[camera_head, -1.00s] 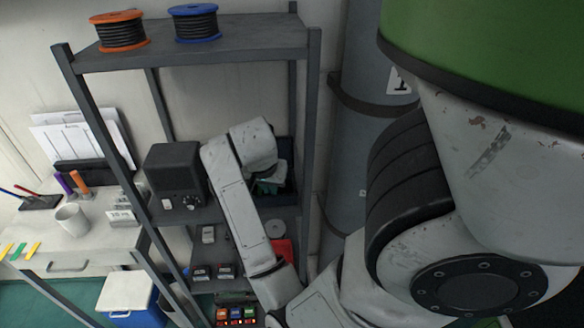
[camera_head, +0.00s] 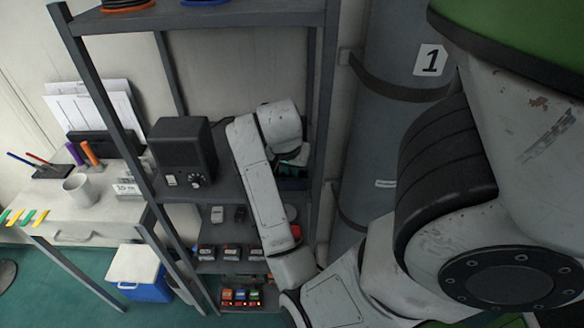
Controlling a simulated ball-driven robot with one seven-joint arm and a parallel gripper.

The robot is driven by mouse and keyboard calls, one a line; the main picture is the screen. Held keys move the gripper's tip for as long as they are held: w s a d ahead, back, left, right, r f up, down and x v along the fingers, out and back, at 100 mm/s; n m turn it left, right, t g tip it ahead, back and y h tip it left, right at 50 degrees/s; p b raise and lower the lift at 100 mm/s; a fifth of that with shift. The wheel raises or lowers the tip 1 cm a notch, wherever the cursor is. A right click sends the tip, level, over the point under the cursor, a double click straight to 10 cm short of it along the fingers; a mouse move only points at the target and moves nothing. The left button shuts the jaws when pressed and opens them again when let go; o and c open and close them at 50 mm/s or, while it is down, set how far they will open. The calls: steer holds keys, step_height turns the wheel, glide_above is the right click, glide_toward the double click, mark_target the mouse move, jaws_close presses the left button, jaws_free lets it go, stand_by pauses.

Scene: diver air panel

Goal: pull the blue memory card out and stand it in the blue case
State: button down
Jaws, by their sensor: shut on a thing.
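On the lowest visible shelf level is a row of small coloured blocks, with a blue one (camera_head: 241,297) between orange-red and green-orange ones. They are too small for me to tell whether they are cases or cards. I cannot make out the blue memory card or its slot.
Several small dark devices (camera_head: 230,253) line the shelf above the blocks. A black speaker box (camera_head: 183,152) stands on the middle shelf. A shelf post (camera_head: 110,115) and a grey cylinder (camera_head: 385,130) flank my arm. A desk with a mug (camera_head: 79,189) and a blue-white cooler (camera_head: 140,275) are at left.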

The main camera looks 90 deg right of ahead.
steer(key=shift+f, duration=0.45)
steer(key=c, duration=1.1)
jaws_free()
steer(key=shift+a+f, duration=0.1)
steer(key=shift+c, duration=0.2)
steer(key=p+v, duration=0.6)
steer(key=v, duration=0.5)
steer(key=shift+r+p, duration=0.2)
steer(key=shift+p, duration=0.1)
steer(key=shift+w, duration=0.1)
